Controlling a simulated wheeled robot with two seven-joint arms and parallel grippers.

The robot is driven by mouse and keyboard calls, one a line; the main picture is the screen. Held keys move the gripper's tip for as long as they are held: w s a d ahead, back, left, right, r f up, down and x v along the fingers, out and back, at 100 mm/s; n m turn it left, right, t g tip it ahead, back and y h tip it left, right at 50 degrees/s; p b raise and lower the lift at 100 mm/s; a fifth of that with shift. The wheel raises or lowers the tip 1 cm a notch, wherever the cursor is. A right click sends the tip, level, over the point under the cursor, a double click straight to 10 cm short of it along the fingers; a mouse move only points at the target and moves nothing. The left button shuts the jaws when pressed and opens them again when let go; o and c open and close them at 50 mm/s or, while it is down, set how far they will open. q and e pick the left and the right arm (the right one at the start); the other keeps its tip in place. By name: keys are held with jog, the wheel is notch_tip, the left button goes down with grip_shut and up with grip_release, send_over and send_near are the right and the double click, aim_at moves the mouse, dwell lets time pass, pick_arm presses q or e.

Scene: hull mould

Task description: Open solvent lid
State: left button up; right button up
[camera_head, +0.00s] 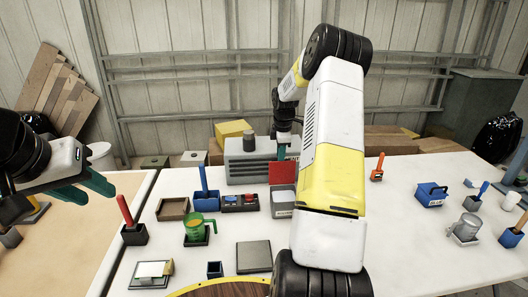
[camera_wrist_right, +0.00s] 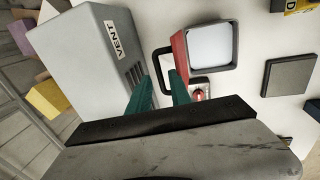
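The solvent tin is a grey square container (camera_head: 284,204) with a white label, at the middle of the table. Its red lid (camera_head: 283,172) stands upright at its back edge. In the right wrist view the lid (camera_wrist_right: 180,55) shows nearly edge-on beside the tin's open, pale interior (camera_wrist_right: 210,45). A black handle loop (camera_wrist_right: 155,62) sticks out behind the lid. My right gripper (camera_wrist_right: 161,80) is open, with its teal fingers apart near the handle and lid; contact cannot be told. My left gripper (camera_head: 101,198) is open and empty at the left, away from the tin.
A grey vent box (camera_head: 247,160) stands directly behind and left of the tin; its VENT label (camera_wrist_right: 118,42) shows in the wrist view. A green jug (camera_head: 195,231), a two-button box (camera_head: 240,203) and a dark flat plate (camera_head: 254,256) lie nearby. My right arm covers the table's middle right.

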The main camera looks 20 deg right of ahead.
notch_tip(320, 180, up, 8)
jog(key=s, duration=0.1)
jog(key=shift+s+a+f, duration=0.15)
jog(key=shift+a+f, duration=0.05)
dwell(0.4)
jog(key=shift+c, duration=0.4)
